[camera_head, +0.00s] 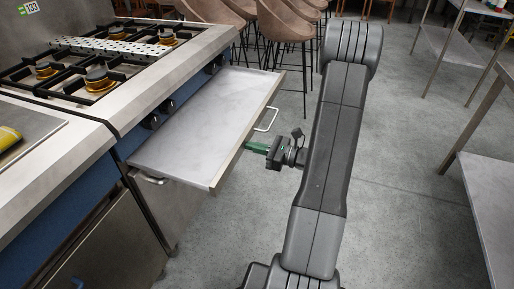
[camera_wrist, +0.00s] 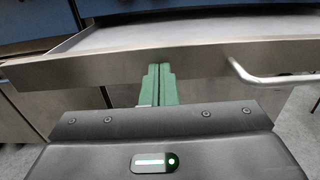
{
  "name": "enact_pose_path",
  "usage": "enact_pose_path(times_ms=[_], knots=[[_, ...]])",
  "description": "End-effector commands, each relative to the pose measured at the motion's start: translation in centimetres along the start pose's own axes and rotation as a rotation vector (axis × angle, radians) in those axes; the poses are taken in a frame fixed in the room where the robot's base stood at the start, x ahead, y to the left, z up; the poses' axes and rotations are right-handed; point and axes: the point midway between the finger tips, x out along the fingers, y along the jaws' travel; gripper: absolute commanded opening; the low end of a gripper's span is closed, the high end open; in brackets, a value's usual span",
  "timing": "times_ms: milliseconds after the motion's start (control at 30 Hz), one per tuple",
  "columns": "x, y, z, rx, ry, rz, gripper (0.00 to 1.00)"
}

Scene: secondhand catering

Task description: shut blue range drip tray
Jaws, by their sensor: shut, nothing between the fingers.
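The drip tray (camera_head: 205,122) is a flat grey metal tray pulled out from under the blue-fronted range (camera_head: 150,72), to the right of its front. Its front panel fills the upper part of the wrist view (camera_wrist: 110,71), with a bent bar handle (camera_wrist: 275,80) at the right. That handle also shows in the head view (camera_head: 268,120). My gripper (camera_head: 250,147) has green fingers pressed together with nothing between them. The fingertips (camera_wrist: 160,68) are at the tray's front panel, left of the handle in the wrist view. I cannot tell whether they touch it.
Black burners with brass caps (camera_head: 97,80) sit on the range top. Several brown bar stools (camera_head: 284,25) stand behind the tray. Metal tables (camera_head: 450,45) stand at the right. The concrete floor (camera_head: 400,190) between is clear.

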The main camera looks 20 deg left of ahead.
Motion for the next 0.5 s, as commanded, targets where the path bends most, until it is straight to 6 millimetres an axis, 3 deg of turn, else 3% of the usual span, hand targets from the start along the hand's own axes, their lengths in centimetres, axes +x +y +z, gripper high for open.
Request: enact_pose_path(times_ms=[267, 367, 500], knots=[[0.7, 0.0, 0.0, 0.0, 0.001, 0.002, 0.0], [2.0, 0.1, 0.0, 0.0, 0.0, 0.004, 0.0], [5.1, 0.2, 0.0, 0.0, 0.0, 0.007, 0.0]])
